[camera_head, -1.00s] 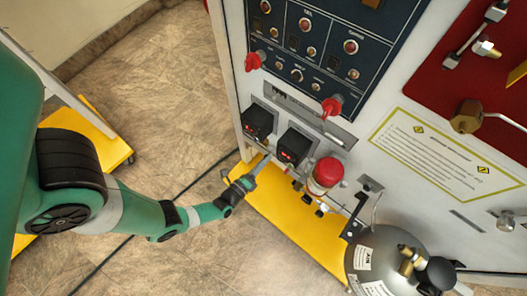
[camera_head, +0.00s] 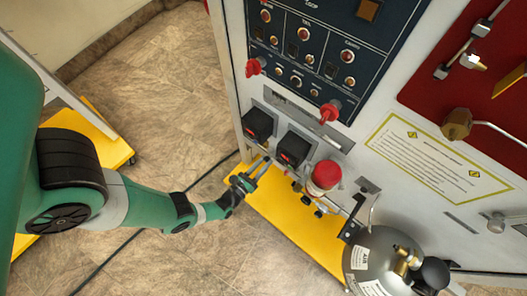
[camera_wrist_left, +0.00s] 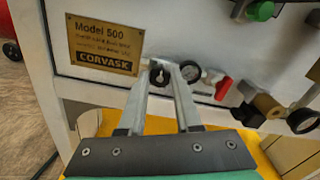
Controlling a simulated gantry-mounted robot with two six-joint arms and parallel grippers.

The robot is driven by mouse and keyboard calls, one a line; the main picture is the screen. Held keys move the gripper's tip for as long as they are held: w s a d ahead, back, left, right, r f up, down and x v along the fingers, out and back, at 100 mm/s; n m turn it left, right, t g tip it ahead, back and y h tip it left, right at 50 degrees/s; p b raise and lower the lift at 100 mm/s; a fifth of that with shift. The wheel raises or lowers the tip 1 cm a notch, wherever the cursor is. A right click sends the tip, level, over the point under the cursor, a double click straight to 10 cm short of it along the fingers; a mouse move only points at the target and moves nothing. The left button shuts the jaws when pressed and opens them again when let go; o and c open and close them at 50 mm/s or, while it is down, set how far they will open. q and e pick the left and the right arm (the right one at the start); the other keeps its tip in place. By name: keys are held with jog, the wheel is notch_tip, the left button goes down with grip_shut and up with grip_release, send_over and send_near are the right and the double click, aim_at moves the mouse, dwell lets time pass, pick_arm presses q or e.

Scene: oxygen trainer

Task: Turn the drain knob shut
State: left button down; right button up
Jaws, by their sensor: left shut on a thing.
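The drain knob (camera_wrist_left: 158,76) is a small round dark-and-pale knob low on the white cabinet front. In the left wrist view it sits between my left gripper's fingertips (camera_wrist_left: 163,70), one on each side, and the fingers are shut on it. In the head view the left gripper (camera_head: 262,166) reaches the lower edge of the cabinet, beside the black boxes with red displays, and the knob cannot be made out there. My right gripper is in neither view.
A small gauge (camera_wrist_left: 190,72) sits just right of the fingertips, then a red lever (camera_wrist_left: 223,88) and a brass fitting (camera_wrist_left: 268,105). A red-capped bowl (camera_head: 326,175) and a grey cylinder (camera_head: 375,258) stand further right. A yellow base (camera_head: 285,225) lies below.

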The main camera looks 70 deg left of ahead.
pick_arm(q)
jog(key=shift+f+m, duration=0.1)
jog(key=shift+m, duration=0.3)
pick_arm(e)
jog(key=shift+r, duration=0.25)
pick_arm(q)
jog(key=c, duration=0.6)
grip_release()
